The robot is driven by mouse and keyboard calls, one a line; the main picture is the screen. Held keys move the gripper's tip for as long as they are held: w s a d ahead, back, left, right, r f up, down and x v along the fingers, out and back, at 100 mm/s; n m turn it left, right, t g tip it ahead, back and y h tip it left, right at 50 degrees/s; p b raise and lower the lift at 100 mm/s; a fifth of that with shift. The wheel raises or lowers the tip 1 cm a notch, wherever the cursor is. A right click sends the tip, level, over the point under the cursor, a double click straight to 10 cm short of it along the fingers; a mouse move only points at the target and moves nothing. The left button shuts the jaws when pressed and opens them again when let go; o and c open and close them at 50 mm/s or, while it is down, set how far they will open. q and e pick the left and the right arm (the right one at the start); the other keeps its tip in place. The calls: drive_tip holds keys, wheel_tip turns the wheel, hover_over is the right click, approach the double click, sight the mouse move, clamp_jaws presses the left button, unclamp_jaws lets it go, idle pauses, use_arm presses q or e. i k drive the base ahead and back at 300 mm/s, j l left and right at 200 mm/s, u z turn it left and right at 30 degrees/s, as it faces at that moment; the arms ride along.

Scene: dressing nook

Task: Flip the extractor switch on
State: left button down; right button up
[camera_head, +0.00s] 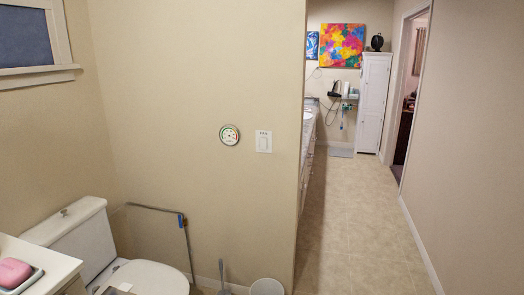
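A white wall switch plate (264,141) is fixed upright on the beige wall, left of that wall's right-hand edge. It carries small dark lettering at its top, too small to read for certain, and a pale rocker below it. I cannot tell which way the rocker is set. Neither of my grippers shows in the head view.
A round dial (229,135) hangs left of the switch. Below are a toilet (150,278), a leaning metal frame (155,209), a brush handle (222,272) and a white bin (267,287). The tiled floor (355,240) at right is clear.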

sight(263, 141)
drive_tip(key=i+l+u, duration=0.2)
drive_tip(key=i+u, duration=0.35)
drive_tip(key=i+l+u, duration=0.2)
drive_tip(key=u, duration=0.25)
drive_tip(key=i+l+u, duration=0.15)
drive_tip(key=i+l, duration=0.6)
drive_tip(key=l, duration=0.15)
